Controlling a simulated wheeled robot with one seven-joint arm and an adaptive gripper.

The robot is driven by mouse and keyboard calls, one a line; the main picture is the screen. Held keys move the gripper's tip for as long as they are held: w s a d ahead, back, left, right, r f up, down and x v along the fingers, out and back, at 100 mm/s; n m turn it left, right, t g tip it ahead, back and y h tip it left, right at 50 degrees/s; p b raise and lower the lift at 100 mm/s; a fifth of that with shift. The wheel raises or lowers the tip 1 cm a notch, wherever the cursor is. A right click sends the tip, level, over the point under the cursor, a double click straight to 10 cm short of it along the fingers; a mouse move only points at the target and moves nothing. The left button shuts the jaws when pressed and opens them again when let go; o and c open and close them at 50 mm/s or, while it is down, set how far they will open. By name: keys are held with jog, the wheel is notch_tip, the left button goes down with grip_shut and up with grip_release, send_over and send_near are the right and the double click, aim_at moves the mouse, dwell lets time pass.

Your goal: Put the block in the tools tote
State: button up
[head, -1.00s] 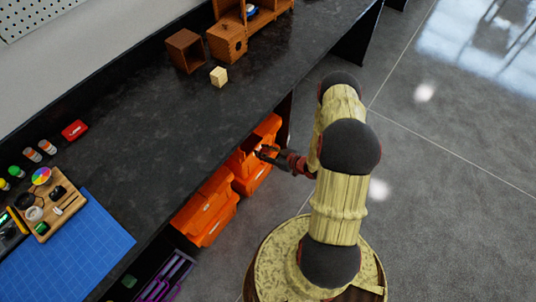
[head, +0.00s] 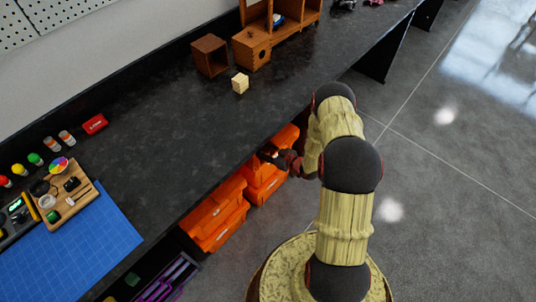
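A small pale, cream-coloured block (head: 240,84) sits on the dark bench top, in front of the brown wooden boxes. Orange totes stand in the space under the bench front: one group (head: 215,213) to the left and another (head: 262,190) to the right. No label can be read, so I cannot tell which is the tools tote. My gripper (head: 269,156) is low at the bench front, over or against the right orange totes and well away from the block. Its fingers are small and dark against the tote, and I cannot tell whether they are open.
An open brown wooden box (head: 210,56) and a wooden cabinet (head: 252,52) stand behind the block. A blue cutting mat (head: 75,255), a wooden tray (head: 72,212) and a red box (head: 94,124) are at the left. The middle bench top (head: 165,130) is clear.

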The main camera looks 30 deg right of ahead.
jog(key=shift+w+a+b, duration=0.25)
jog(key=shift+w+a, duration=0.1)
jog(key=shift+w, duration=0.6)
jog(key=shift+w+a+b, duration=0.25)
jog(key=shift+w+a, duration=0.1)
jog(key=shift+w, duration=0.55)
jog(key=shift+w+a+b, duration=0.25)
jog(key=shift+w+a, duration=0.1)
jog(key=shift+w, duration=0.6)
jog(key=o, duration=1)
jog(key=shift+o, duration=0.4)
jog(key=shift+s+d, duration=0.1)
jog(key=v, duration=1.1)
jog(key=shift+s+r, duration=0.25)
jog(key=shift+s, duration=0.1)
